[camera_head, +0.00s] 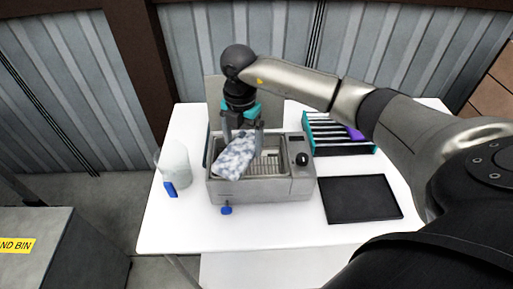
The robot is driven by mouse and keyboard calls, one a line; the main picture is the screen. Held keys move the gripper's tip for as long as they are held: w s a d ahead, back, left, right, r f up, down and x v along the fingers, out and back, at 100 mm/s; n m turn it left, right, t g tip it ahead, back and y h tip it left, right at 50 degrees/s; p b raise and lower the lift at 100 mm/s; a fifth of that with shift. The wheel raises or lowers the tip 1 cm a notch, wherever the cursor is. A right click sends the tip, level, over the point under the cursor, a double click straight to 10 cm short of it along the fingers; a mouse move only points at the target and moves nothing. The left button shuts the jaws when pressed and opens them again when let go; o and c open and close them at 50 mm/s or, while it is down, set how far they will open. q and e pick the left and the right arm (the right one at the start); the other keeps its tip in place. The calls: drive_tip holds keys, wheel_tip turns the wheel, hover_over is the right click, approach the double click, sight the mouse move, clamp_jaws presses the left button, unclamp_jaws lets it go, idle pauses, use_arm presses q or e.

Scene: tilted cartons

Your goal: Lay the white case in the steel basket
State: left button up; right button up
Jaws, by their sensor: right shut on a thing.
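The white case (234,157) has a mottled white and grey surface. It is tilted, its lower left end reaching toward the left side of the steel basket (270,163). The basket sits in the open top of a steel tank unit (262,190) on the white table. My right gripper (242,133) points down from above and is shut on the upper end of the case. The case is over or partly inside the basket; I cannot tell whether it touches the basket floor. The case hides the basket's left part. My left gripper is not in view.
A dark knob (302,159) is on the unit's right side. A clear container (174,164) with a blue part stands left of it. A black tray (360,198) lies to the right, with a teal rack (322,127) behind it. A raised panel (214,92) stands behind the basket.

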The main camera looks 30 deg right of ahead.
sight(253, 140)
drive_tip(key=m, duration=0.1)
drive_tip(key=d+m, duration=0.1)
drive_tip(key=m, duration=0.1)
drive_tip(key=m+p, duration=0.1)
drive_tip(key=shift+w+d+m, duration=0.1)
drive_tip(key=shift+d+m, duration=0.2)
drive_tip(key=shift+d, duration=0.05)
drive_tip(key=m, duration=0.1)
drive_tip(key=d+m, duration=0.1)
drive_tip(key=m, duration=0.2)
drive_tip(key=shift+d+f+p, duration=0.25)
drive_tip(key=shift+f+p, duration=0.1)
drive_tip(key=shift+p, duration=0.05)
drive_tip(key=f+m+b, duration=0.1)
drive_tip(key=f, duration=0.1)
drive_tip(key=f+m+b, duration=0.1)
drive_tip(key=f, duration=0.1)
drive_tip(key=d+f+m+b, duration=0.1)
drive_tip(key=f, duration=0.1)
drive_tip(key=shift+f+b, duration=0.5)
drive_tip(key=shift+f, duration=0.05)
wheel_tip(253, 140, down, 3)
drive_tip(key=b, duration=0.3)
drive_tip(key=shift+f, duration=0.7)
drive_tip(key=shift+f+b, duration=0.2)
drive_tip(key=shift+b, duration=0.15)
